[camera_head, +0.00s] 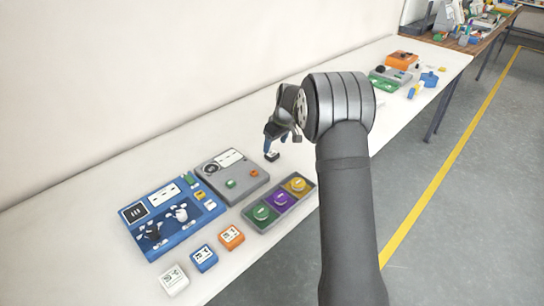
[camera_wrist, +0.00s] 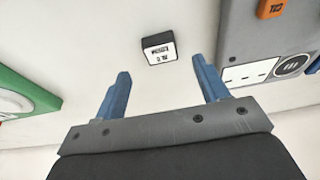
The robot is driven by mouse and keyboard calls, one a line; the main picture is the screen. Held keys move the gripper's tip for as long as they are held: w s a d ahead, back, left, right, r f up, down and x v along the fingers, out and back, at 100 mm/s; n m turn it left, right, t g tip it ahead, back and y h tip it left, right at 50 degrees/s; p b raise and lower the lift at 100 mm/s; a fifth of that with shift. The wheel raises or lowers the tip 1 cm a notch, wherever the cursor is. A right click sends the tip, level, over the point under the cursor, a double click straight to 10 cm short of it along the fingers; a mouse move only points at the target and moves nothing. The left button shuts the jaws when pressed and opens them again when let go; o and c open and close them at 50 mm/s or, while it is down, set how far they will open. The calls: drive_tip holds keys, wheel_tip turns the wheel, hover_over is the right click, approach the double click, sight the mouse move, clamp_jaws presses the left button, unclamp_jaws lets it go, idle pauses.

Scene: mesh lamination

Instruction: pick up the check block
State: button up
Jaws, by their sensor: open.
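A small block (camera_wrist: 159,49) with dark sides and a white printed top lies on the white table in the wrist view. Its print is upside down and too small to read surely, so I cannot confirm that it is the check block. It also shows in the head view (camera_head: 272,156), just below my gripper (camera_head: 271,140). In the wrist view my gripper (camera_wrist: 163,80) has its two blue fingers spread apart with nothing between them. The block lies beyond the fingertips, roughly centred between them and apart from both.
A grey panel (camera_head: 218,187) stands close to the block. Nearby are a blue board (camera_head: 135,224), a tray with coloured compartments (camera_head: 249,221), and white (camera_head: 174,281), blue (camera_head: 204,259) and orange (camera_head: 231,237) blocks. A green board (camera_head: 386,84) lies farther off.

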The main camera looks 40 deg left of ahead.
sight(272, 153)
drive_tip(key=x, duration=0.5)
drive_tip(key=shift+f, duration=0.2)
drive_tip(key=c, duration=1.1)
drive_tip(key=shift+r, duration=0.15)
